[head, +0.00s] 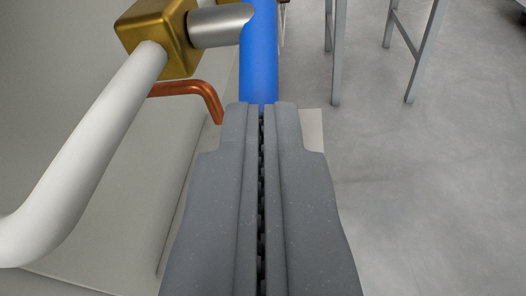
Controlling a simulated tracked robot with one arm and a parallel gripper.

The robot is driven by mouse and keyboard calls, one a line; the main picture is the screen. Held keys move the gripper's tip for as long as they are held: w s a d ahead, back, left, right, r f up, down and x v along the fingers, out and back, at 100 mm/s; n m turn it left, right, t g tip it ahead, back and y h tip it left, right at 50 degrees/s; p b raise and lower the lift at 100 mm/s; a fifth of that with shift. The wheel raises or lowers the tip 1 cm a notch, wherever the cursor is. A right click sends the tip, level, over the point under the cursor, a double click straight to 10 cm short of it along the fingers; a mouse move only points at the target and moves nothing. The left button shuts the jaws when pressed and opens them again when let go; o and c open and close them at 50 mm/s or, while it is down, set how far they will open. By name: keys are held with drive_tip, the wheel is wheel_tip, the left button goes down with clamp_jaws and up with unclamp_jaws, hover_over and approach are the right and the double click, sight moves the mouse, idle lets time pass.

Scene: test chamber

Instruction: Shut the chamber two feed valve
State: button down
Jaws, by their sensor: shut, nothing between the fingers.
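A brass valve body (155,38) is at the upper left, with a silver stem (220,25) coming out of its right side. A blue bar (259,55), which looks like the valve's lever handle, hangs down at the stem's end. Its top is cut off by the frame edge. My gripper (261,106) is shut and empty, pointing up the picture. Its fingertips overlap the lower end of the blue bar, hiding it. I cannot tell whether they touch. No label shows which chamber this valve feeds.
A thick white pipe (85,155) curves down from the valve at the left. A bent copper pipe (190,90) runs just left of my fingertips. A pale panel (115,200) lies behind them. Grey metal legs (336,50) stand at the upper right. The grey floor (430,190) at right is clear.

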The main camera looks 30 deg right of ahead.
drive_tip(key=shift+w+d+f+t+h+p, duration=0.15)
drive_tip(key=shift+f+t+p, duration=0.2)
drive_tip(key=shift+f, duration=0.3)
drive_tip(key=shift+w+d+f+t+h+p, duration=0.15)
drive_tip(key=shift+f+p, duration=0.25)
drive_tip(key=shift+f, duration=0.3)
drive_tip(key=p+v, duration=0.2)
drive_tip(key=v, duration=0.5)
drive_tip(key=shift+s+a, duration=0.2)
idle(0.5)
